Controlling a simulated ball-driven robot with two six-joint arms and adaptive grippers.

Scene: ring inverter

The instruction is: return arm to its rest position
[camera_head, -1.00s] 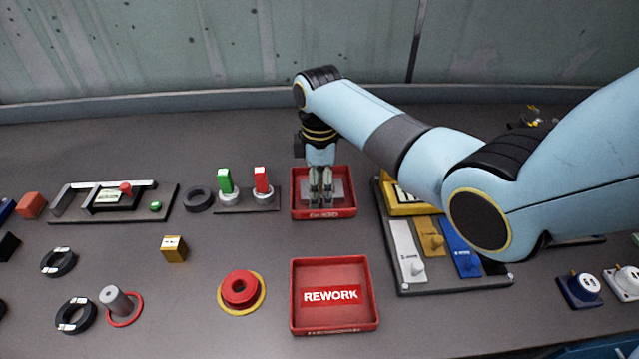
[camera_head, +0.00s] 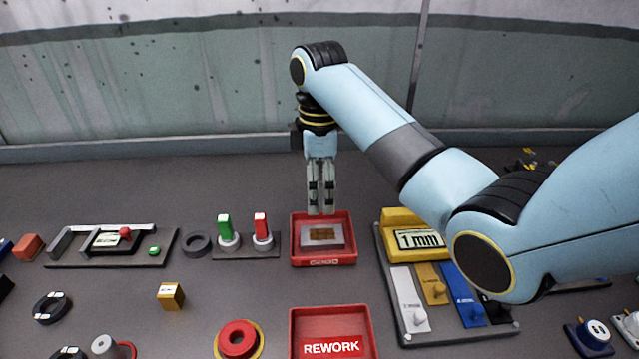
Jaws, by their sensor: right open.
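My right gripper (camera_head: 321,208) points straight down above the back edge of a small red tray (camera_head: 323,260). It is open, its two fingers close to each other, with nothing held between them. A grey block with a brown top (camera_head: 322,236) lies inside that tray, below the fingertips. My right arm reaches in from the right side. My left gripper is not in view.
A red REWORK tray (camera_head: 331,347) stands in front. Right of it is a board (camera_head: 440,338) with coloured tags and a yellow 1 mm display (camera_head: 418,239). Left are green and red switches (camera_head: 243,239), rings and a gold cube (camera_head: 171,296). The table behind the trays is clear.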

